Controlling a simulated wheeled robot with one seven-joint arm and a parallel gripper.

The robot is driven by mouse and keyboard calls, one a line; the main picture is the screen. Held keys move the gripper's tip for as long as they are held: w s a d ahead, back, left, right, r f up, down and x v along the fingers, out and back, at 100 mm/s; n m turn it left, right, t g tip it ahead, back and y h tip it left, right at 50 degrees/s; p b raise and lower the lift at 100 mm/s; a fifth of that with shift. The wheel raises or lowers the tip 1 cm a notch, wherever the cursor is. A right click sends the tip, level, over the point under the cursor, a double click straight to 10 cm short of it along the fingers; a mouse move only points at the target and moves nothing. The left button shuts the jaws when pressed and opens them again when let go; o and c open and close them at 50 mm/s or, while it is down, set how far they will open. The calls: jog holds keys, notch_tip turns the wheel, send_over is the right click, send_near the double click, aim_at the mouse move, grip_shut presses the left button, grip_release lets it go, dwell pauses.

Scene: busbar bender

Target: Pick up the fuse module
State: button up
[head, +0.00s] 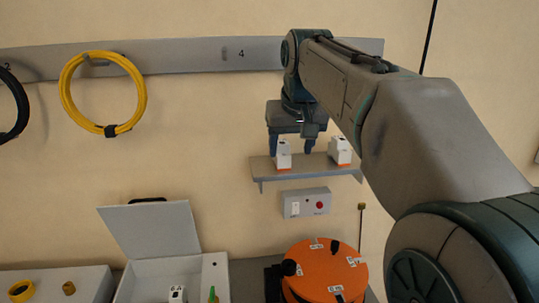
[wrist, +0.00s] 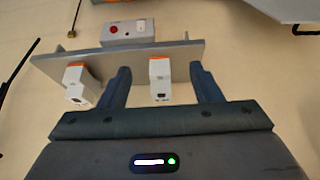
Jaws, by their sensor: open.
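Two similar white modules with orange bases stand on a small grey wall shelf (head: 312,171). One is at the left (head: 284,157), the other at the right (head: 340,152); I cannot tell from markings which is the fuse module. My gripper (head: 291,150) is open over the left one. In the wrist view, which is turned over, that module (wrist: 160,85) sits between the two spread fingers of my gripper (wrist: 160,68), with a gap on each side. The other module (wrist: 81,85) is outside the fingers, beside one of them.
A grey switch box (head: 306,202) with a red button is on the wall below the shelf. An orange round machine part (head: 325,272) stands lower. An open white box (head: 152,235) is at lower left. A yellow cable coil (head: 66,92) hangs from the wall rail (head: 185,57).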

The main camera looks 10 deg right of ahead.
send_near(282, 142)
jog(key=shift+t, duration=0.4)
jog(key=x, duration=0.4)
jog(key=s+x, duration=0.1)
jog(key=x, duration=0.2)
jog(key=shift+a+f, duration=0.15)
jog(key=shift+f, duration=0.15)
jog(key=shift+w+p+x, duration=0.15)
jog(key=shift+x, duration=1.15)
jog(key=shift+w+p+x, duration=0.15)
jog(key=shift+x, duration=1.15)
jog(key=shift+r, duration=0.2)
jog(key=c, duration=1.1)
